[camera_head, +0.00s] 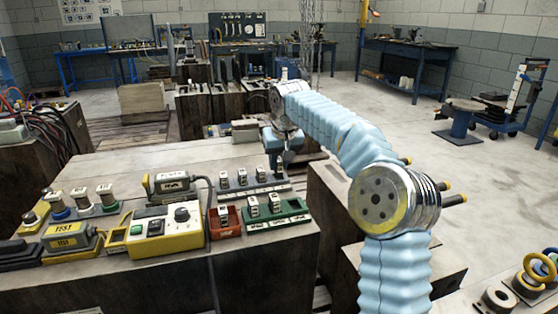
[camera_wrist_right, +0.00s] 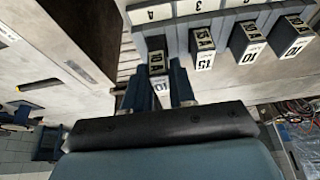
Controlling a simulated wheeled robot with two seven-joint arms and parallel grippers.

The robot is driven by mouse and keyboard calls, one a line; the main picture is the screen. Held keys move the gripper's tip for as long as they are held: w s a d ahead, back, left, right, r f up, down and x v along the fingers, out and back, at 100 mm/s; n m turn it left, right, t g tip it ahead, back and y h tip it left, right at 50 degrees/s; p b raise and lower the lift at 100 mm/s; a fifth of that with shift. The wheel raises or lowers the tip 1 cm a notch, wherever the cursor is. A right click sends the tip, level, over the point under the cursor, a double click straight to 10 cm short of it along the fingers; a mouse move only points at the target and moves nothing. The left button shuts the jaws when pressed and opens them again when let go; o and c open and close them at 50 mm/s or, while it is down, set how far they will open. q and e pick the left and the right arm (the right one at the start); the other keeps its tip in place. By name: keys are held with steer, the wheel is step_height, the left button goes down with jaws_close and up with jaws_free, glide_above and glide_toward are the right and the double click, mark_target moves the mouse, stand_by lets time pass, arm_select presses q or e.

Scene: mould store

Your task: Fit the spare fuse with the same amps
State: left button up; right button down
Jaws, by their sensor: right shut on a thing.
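My right gripper (camera_head: 284,158) is at the right end of a grey fuse rack (camera_head: 252,190) on the bench. In the wrist view my right gripper (camera_wrist_right: 165,95) is shut on a fuse (camera_wrist_right: 157,62) with a dark top and white label, seemingly marked 10. The held fuse is at the row's left end; whether it sits in its slot I cannot tell. Beside it the rack (camera_wrist_right: 182,22) holds fuses labelled 15 (camera_wrist_right: 203,45), 10 (camera_wrist_right: 248,45) and 10 (camera_wrist_right: 291,38). A green tray (camera_head: 285,219) holds more fuses. My left gripper is not in view.
A red tray (camera_head: 225,221) stands beside the green tray. Left of it are a yellow dial box (camera_head: 150,243) with a cable, a yellow TEST unit (camera_head: 66,241) and several capped posts (camera_head: 82,201). The bench behind the rack (camera_head: 130,165) is mostly clear.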

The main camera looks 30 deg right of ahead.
steer(key=shift+p, duration=0.4)
stand_by(0.4)
steer(key=shift+f, duration=0.3)
stand_by(0.3)
steer(key=shift+f+b, duration=0.3)
steer(key=shift+b, duration=0.05)
steer(key=shift+f, duration=0.4)
stand_by(0.3)
steer(key=c, duration=0.8)
jaws_free()
steer(key=shift+c, duration=0.2)
